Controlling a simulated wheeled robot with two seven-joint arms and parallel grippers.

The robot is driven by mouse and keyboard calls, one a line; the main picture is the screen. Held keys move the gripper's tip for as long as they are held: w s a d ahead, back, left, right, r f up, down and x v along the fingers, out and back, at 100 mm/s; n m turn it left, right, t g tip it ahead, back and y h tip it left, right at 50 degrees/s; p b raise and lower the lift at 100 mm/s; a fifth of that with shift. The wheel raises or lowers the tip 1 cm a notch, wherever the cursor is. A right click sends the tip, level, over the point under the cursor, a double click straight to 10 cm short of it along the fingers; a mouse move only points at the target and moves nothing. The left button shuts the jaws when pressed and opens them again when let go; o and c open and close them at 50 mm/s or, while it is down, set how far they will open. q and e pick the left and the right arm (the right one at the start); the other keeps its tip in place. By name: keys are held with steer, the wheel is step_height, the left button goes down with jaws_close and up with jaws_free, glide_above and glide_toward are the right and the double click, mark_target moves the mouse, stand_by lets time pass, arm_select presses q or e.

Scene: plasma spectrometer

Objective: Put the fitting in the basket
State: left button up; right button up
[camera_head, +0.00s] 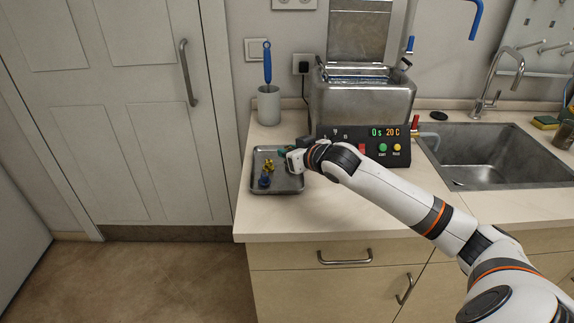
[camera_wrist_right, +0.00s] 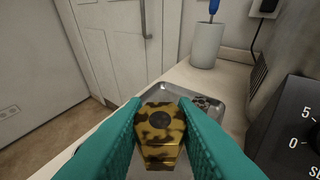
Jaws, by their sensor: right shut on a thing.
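A brass-coloured fitting with dark spots (camera_wrist_right: 160,140) is between the teal fingers of my right gripper (camera_wrist_right: 162,118), which is shut on it. In the head view the yellow fitting (camera_head: 269,166) shows at the gripper (camera_head: 282,156), over the small metal tray (camera_head: 288,184). I cannot tell whether it touches the tray. My left gripper is not in view. The basket is not clearly seen; the open metal bath (camera_head: 360,100) behind the control panel shows only a little of its inside.
A small blue item (camera_head: 264,181) is at the tray's left part. A grey cup (camera_head: 269,105) with a blue-handled tool stands behind the tray. The panel (camera_head: 390,150) reads 0 s and 20 C. The sink (camera_head: 495,155) is at right. The counter front is clear.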

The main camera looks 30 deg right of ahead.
steer(key=shift+r, duration=0.9)
steer(key=shift+n+y, duration=0.3)
steer(key=shift+y, duration=0.1)
steer(key=a+f, duration=0.1)
steer(key=a, duration=0.1)
steer(key=s+a+f, duration=0.2)
steer(key=a, duration=0.1)
steer(key=shift+s+a+f, duration=0.15)
steer(key=shift+a+f, duration=0.15)
steer(key=shift+a, duration=0.05)
steer(key=shift+y, duration=0.3)
steer(key=s+a+f, duration=0.1)
steer(key=a, duration=0.1)
steer(key=s+a, duration=0.2)
steer(key=s+a+f, duration=0.1)
steer(key=a, duration=0.2)
steer(key=shift+s+f, duration=0.15)
steer(key=shift+f, duration=0.2)
steer(key=s+a+r+m+h, duration=0.1)
steer(key=s+a, duration=0.5)
steer(key=s, duration=0.3)
steer(key=shift+r+h, duration=0.15)
steer(key=shift+h, duration=0.25)
steer(key=shift+r, duration=0.1)
